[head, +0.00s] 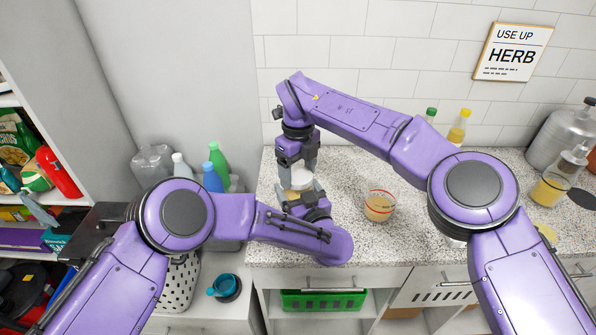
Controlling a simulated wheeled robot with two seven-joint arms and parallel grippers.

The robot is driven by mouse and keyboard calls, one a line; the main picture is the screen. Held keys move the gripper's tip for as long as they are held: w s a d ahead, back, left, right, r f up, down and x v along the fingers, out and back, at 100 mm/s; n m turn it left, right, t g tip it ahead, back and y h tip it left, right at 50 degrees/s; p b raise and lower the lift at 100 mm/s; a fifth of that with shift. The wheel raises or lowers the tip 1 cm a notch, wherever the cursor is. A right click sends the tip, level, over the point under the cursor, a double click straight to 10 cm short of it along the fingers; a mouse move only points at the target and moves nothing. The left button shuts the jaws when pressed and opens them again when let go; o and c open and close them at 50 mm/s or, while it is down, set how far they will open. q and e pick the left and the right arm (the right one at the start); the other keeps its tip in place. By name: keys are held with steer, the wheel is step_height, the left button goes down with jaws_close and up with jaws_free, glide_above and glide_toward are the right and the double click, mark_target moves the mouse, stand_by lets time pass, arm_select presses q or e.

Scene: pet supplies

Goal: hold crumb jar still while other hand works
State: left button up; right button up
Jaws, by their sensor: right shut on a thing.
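The crumb jar (301,178) stands on the speckled counter left of centre, a small pale jar with a whitish top, mostly hidden by my two grippers. My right gripper (302,168) comes down from above and is shut on the jar's pale upper part; whether that is a separate lid cannot be told. My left gripper (297,194) reaches in low from the front, at the jar's lower part. Its fingertips are small and partly covered, so its opening and contact with the jar are unclear.
A red-rimmed clear container (380,206) with tan contents stands right of the jar. A yellow-capped bottle (458,130) stands at the back. A metal canister (562,135) and a glass jar (552,188) stand at the right. Bottles (214,170) crowd the left. Counter between is clear.

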mark_target(298, 175)
steer(key=shift+r, duration=1)
steer(key=shift+r, duration=1.95)
arm_select(q)
steer(key=o, duration=1.9)
steer(key=shift+c, duration=0.2)
